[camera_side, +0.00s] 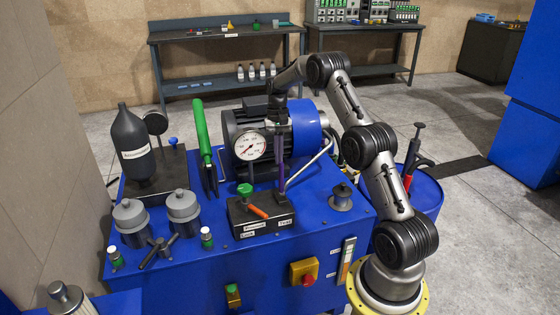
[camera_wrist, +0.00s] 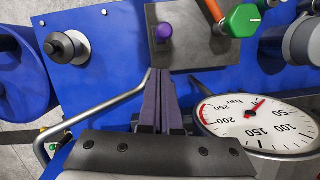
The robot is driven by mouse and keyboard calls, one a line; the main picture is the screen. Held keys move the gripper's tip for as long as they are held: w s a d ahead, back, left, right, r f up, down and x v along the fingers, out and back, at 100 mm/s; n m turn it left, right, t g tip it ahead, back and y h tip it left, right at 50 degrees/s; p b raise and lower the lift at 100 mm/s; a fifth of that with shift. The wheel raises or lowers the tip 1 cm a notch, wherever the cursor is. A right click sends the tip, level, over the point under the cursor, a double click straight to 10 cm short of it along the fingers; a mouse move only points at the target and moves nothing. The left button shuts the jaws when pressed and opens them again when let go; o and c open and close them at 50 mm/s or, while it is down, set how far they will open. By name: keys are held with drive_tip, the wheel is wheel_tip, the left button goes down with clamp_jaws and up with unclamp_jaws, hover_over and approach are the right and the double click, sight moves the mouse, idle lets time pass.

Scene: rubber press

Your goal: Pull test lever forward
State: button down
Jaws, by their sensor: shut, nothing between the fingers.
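The test lever shows in the wrist view as a round purple knob (camera_wrist: 163,32) seen nearly end on, on a dark control block (camera_wrist: 190,58). In the side view this block (camera_side: 240,214) bears a "Test" label at its front right, but I cannot clearly separate the lever from my gripper there. My gripper (camera_wrist: 157,72) is shut and empty, its long purplish-dark fingers side by side. In the wrist view the fingertips lie just below the knob, over the block's near edge, with a visible gap to the knob. In the side view my gripper points down behind the block.
A pressure gauge (camera_side: 250,147) stands close beside my gripper, in front of the motor. An orange lever (camera_side: 258,211) and a green knob (camera_side: 244,189) share the block. A bent metal rod (camera_wrist: 98,112) and a spool-like post (camera_side: 341,197) flank it. The blue top's front is partly clear.

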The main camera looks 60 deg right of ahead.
sight(281, 180)
drive_tip(key=shift+s+a, duration=0.75)
drive_tip(key=shift+a, duration=0.35)
drive_tip(key=shift+s+a, duration=0.1)
drive_tip(key=shift+s+a+t, duration=0.15)
drive_tip(key=shift+t, duration=0.15)
